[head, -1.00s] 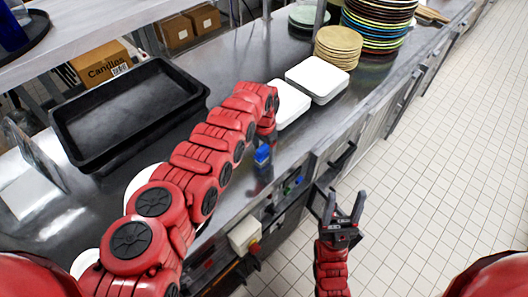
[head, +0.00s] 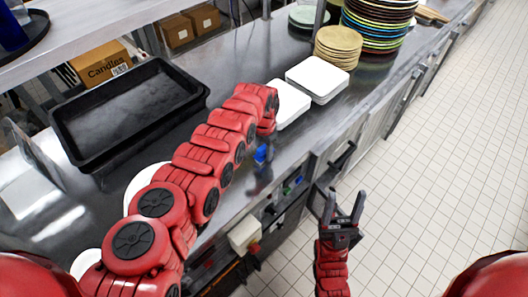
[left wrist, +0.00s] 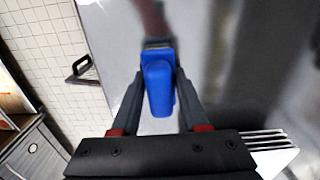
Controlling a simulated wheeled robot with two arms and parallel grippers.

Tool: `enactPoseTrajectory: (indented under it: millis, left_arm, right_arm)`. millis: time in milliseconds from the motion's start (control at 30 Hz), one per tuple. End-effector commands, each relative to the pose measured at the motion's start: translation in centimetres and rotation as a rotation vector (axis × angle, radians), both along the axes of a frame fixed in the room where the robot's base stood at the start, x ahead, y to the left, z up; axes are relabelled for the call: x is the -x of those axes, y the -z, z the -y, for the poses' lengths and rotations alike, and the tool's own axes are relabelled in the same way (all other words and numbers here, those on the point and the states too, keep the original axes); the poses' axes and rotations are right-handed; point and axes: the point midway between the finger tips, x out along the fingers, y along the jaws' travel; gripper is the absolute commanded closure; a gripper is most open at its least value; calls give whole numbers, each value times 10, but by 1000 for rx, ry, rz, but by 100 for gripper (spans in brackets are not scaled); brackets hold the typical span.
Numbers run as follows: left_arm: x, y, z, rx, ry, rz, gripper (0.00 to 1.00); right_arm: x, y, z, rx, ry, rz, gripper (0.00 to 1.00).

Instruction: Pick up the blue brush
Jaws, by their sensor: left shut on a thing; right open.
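The blue brush (head: 261,153) shows as a small blue shape below the end of my left arm, over the steel counter (head: 232,75) near its front edge. In the left wrist view the brush (left wrist: 158,88) sits between the two dark fingers of my left gripper (left wrist: 158,80), which is shut on it. Its far end is hard to make out, and I cannot tell how far it is off the counter. My left gripper's fingers are mostly hidden in the head view. My right gripper (head: 338,206) is open and empty, in front of the counter over the floor.
A black tray (head: 75,140) lies on the counter to the left. White square plates (head: 318,76), a tan stack (head: 338,48) and a tall stack of coloured plates (head: 378,25) stand at the back right. Round white plates are partly behind my left arm.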

Motion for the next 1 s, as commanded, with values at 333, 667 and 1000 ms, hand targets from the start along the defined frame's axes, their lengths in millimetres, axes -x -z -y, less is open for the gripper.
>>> enactPoseTrajectory:
  millis: [333,667,1000]
  left_arm:
    - [-2,-16,-1,1,-2,4,100]
    - [17,-39,3,2,3,2,100]
    - [57,-43,8,-5,3,5,100]
  right_arm:
    - [0,0,0,0,0,0,43]
    - [0,10,0,0,0,0,43]
    - [0,16,0,0,0,0,43]
